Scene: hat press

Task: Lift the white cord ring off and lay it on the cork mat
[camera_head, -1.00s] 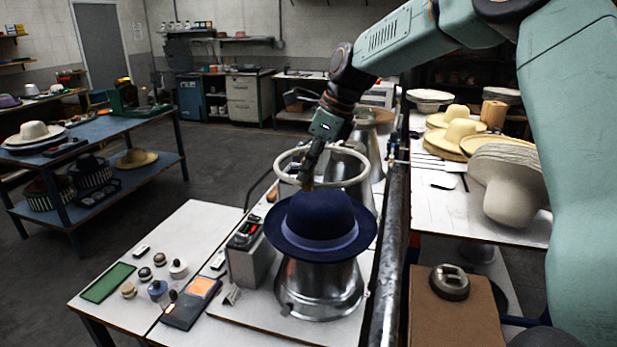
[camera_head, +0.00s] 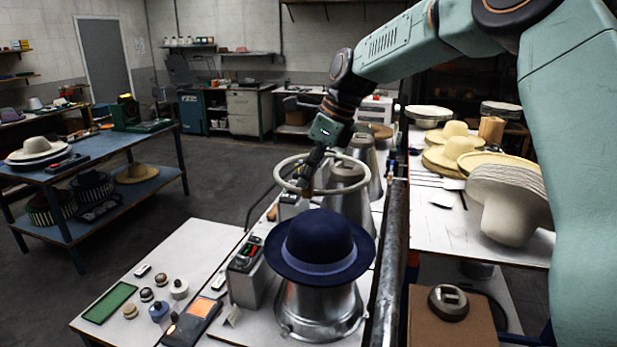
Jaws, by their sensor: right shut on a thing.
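The white cord ring (camera_head: 369,178) hangs in the air above the crown of a navy blue hat (camera_head: 318,240), with a clear gap to it. My right gripper (camera_head: 306,187) is shut on the ring's near left side and holds it roughly level. The hat sits on a shiny metal hat block (camera_head: 318,305) on the white bench. I cannot make out a cork mat in this view. My left gripper is out of view.
A grey control box (camera_head: 246,278) stands left of the hat. Small knobs, a green tray (camera_head: 109,303) and a dark device (camera_head: 193,320) lie further left. A dark pipe (camera_head: 391,240) runs along the right. Metal cones (camera_head: 350,205) stand behind the ring.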

